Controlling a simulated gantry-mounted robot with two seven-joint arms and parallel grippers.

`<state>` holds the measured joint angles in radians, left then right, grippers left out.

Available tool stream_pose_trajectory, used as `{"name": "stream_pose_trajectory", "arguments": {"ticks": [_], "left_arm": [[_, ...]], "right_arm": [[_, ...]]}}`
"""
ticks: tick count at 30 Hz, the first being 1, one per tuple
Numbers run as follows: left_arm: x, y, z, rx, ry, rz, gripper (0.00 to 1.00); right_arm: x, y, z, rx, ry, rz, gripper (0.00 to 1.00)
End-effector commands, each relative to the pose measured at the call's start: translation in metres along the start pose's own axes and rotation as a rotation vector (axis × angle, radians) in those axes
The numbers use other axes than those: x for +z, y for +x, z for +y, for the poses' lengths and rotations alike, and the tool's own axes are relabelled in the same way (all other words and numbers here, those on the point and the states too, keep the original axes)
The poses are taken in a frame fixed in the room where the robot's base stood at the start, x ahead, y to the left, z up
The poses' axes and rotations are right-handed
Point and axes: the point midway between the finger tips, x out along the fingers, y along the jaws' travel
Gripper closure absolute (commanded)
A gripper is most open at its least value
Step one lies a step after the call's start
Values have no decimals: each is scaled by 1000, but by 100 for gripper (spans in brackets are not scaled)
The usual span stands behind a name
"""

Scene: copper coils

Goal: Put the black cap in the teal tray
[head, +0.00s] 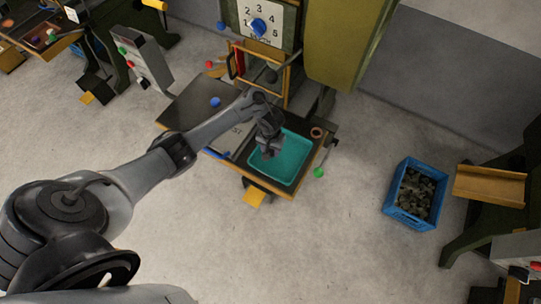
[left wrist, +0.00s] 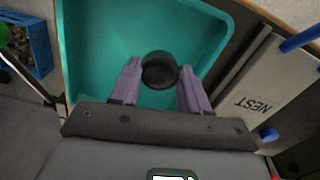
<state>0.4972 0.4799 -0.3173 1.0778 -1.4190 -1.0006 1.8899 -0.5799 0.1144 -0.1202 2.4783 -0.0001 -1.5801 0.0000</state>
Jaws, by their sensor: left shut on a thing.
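The teal tray (head: 296,165) sits at the front right of the machine's dark table. It fills much of the left wrist view (left wrist: 95,45). My left gripper (head: 268,150) is over the tray, pointing down. In the left wrist view its two purple fingers (left wrist: 160,82) are shut on the black cap (left wrist: 160,71), a round dark piece between the fingertips. The tray's floor shows around the cap; I cannot tell how high above it the cap is. In the head view the cap is hidden by the gripper. My right gripper is not in view.
A grey plate marked NEST (left wrist: 252,103) lies left of the tray in the head view. A small copper ring (head: 317,132) is at the tray's back right corner. A green-knobbed lever (head: 319,172) sticks out at right. A blue crate (head: 414,194) stands on the floor.

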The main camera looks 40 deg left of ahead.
Motion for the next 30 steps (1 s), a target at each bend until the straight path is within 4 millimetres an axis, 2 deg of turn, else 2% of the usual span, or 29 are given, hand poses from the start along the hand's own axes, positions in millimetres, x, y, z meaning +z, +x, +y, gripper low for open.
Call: {"name": "stream_pose_trajectory", "arguments": {"ticks": [5,13,27,28,30], "left_arm": [[-1,7,-2,1,2,-1,84],[-1,40,-2,0,1,-1,84],[-1,44,-1,1,1,0,84],[-1,44,-1,1,1,0,50],[-1,44,-1,1,1,0,40]], "right_arm": [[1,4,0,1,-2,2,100],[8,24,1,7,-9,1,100],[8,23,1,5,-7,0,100],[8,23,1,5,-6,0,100],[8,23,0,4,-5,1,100]]}}
